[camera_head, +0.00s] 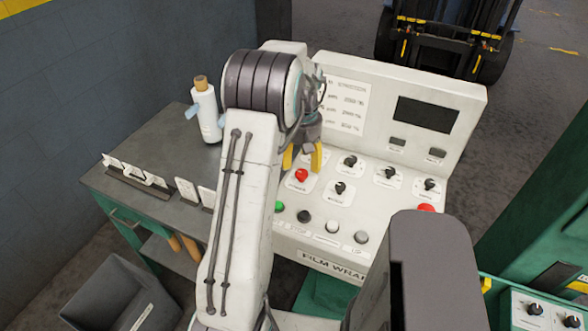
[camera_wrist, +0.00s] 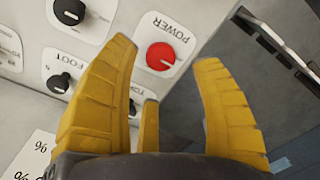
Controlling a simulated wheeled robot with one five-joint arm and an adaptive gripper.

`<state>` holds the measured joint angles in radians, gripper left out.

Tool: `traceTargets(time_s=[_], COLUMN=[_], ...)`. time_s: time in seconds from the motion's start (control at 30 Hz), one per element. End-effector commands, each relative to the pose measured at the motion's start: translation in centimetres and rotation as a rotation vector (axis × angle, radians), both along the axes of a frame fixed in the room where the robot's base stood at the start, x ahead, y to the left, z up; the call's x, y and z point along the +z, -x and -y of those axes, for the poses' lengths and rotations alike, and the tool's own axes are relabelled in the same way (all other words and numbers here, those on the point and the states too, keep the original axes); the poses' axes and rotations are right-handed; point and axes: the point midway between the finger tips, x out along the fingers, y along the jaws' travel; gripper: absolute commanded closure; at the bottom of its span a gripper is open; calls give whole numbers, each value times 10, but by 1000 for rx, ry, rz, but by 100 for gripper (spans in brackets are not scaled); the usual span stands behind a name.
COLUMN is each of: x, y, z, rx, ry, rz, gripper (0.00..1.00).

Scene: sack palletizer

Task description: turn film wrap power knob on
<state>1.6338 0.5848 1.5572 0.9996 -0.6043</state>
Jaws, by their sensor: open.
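The red power knob (camera_head: 301,175) sits on a white plate on the sloped film wrap panel (camera_head: 385,205). In the wrist view the red knob (camera_wrist: 160,56) shows beside the word POWER, with a small pale mark on its face. My gripper (camera_head: 303,157) is just above the knob in the head view. In the wrist view my gripper (camera_wrist: 166,53) is open, its yellow fingers apart, with the knob seen between their tips. Nothing is held. I cannot tell whether any finger touches the knob.
Black knobs (camera_head: 340,187) sit close to the power knob, including the foot knob (camera_wrist: 58,83). A green button (camera_head: 279,206) is in the row below, partly covered by my arm. A white bottle (camera_head: 207,112) stands on the grey table (camera_head: 155,128) at left. A forklift (camera_head: 446,35) stands behind.

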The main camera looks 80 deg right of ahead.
Motion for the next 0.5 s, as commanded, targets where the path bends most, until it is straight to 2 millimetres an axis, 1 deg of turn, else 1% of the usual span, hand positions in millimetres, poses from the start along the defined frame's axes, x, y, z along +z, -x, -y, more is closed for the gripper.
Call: traceTargets(time_s=[0.03,0.2,0.4,0.5], x=[-7,-27,-42,-46], y=[0,-1,-1,-1], z=[-1,-1,0,0], rx=[0,1,1,1], ry=[-5,-4,-2,-1], rz=[1,0,0,0], gripper=[41,41,41,41])
